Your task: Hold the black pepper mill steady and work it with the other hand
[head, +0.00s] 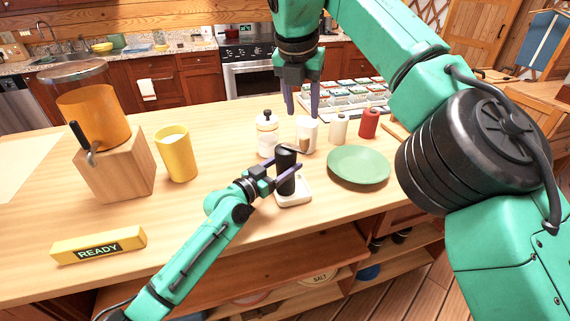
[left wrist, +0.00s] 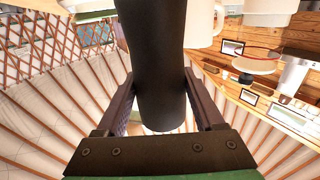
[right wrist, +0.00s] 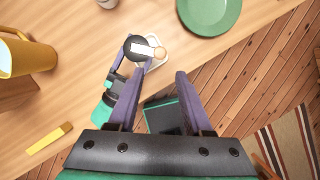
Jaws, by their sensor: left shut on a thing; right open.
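The black pepper mill (head: 285,172) stands upright on a small white square tray (head: 293,194) on the wooden counter. Its crank, with a pale arm and wooden knob (right wrist: 160,53), shows on top in the right wrist view. My left gripper (head: 282,180) is shut around the mill's body from the left front. In the left wrist view the dark mill (left wrist: 155,60) stands between both fingers. My right gripper (head: 302,98) is open and empty, pointing down, above the mill. In the right wrist view its fingers (right wrist: 158,80) are apart, with the mill beyond the left fingertip.
Behind the mill stand a white bottle (head: 266,138), a white cup (head: 308,136), a white shaker (head: 339,129) and a red shaker (head: 369,124). A green plate (head: 358,164) lies right. A yellow mug (head: 177,155), wooden-block grinder (head: 118,168) and READY block (head: 98,246) are left.

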